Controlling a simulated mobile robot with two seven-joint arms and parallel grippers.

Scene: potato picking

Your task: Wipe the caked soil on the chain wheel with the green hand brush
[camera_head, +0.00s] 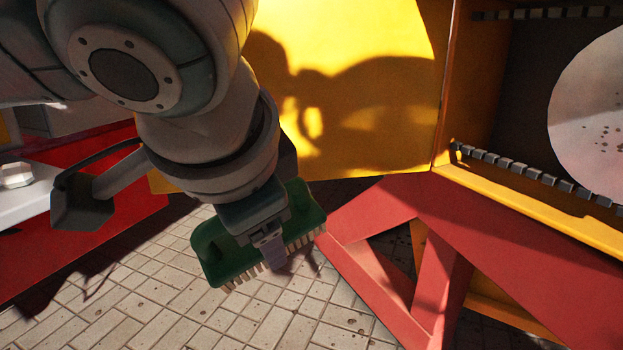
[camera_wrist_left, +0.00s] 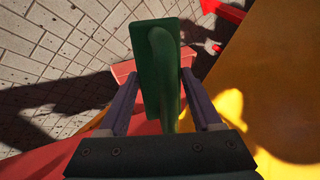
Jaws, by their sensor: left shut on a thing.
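My left gripper (camera_head: 268,240) is shut on the green hand brush (camera_head: 222,253) and holds it above the paved floor, its pale bristles pointing down. In the left wrist view the brush (camera_wrist_left: 156,75) sits between the two fingers of the gripper (camera_wrist_left: 160,112). The chain wheel (camera_head: 592,100) is a large pale disc at the right of the head view, cut off by the picture edge. Dark specks of soil (camera_head: 606,137) show on its face. The brush is well to the left of the wheel and apart from it. My right gripper is not in view.
A yellow panel (camera_head: 390,90) stands behind my left arm. A chain (camera_head: 530,173) runs along the yellow housing ledge (camera_head: 540,200) below the wheel. Red frame beams (camera_head: 490,240) lie between brush and wheel. A red and white unit (camera_head: 85,215) stands at the left, with open paved floor (camera_head: 170,300) below.

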